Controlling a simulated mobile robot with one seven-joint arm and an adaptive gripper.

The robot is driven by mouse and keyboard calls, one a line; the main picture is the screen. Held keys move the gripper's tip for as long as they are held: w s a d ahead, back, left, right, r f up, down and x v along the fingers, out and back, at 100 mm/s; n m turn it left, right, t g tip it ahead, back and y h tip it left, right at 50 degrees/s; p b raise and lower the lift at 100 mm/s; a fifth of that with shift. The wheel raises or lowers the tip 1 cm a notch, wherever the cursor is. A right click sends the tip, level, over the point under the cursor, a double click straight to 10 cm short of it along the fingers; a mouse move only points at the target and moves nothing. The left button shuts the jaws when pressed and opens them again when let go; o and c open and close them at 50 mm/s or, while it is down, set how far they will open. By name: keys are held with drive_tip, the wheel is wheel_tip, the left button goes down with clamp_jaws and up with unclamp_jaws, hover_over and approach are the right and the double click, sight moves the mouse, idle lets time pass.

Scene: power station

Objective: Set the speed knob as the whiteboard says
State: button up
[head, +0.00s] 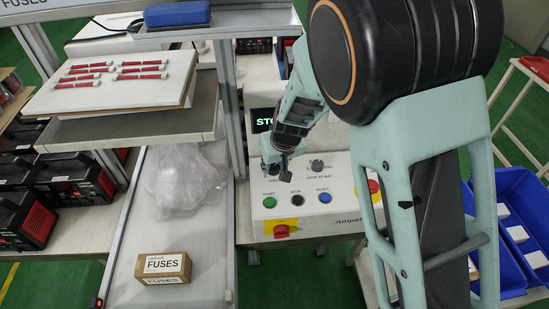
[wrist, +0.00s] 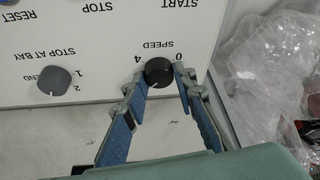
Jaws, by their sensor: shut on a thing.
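The speed knob (wrist: 158,72) is black and round, under an upside-down SPEED label with a 0 and a 4 beside it in the wrist view. A faint light mark shows near its lower-left edge; its exact setting is hard to read. My gripper (wrist: 161,77) has its two blue-padded fingertips closed on either side of the knob. In the head view my gripper (head: 283,170) is at the left of the control panel (head: 345,205) and hides the speed knob. No whiteboard writing is visible in either view.
The grey stop-at-bay knob (wrist: 53,80) is beside the speed knob. Green (head: 270,202), black (head: 296,200) and blue (head: 325,198) buttons sit below, with a red switch (head: 281,231). A plastic bag (head: 185,180) and a FUSES box (head: 164,268) lie left.

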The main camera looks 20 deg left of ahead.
drive_tip(key=shift+r+m+h+p, duration=0.2)
drive_tip(key=shift+m+h+p, duration=0.2)
drive_tip(key=shift+m+p, duration=0.7)
drive_tip(key=shift+f+p, duration=0.15)
drive_tip(key=shift+p, duration=0.5)
drive_tip(key=shift+m, duration=0.3)
drive_tip(key=o, duration=1.1)
drive_tip(key=shift+o, duration=0.2)
drive_tip(key=v, duration=1.2)
drive_tip(key=shift+s, duration=0.3)
drive_tip(key=shift+a+f, duration=0.1)
drive_tip(key=shift+a, duration=0.05)
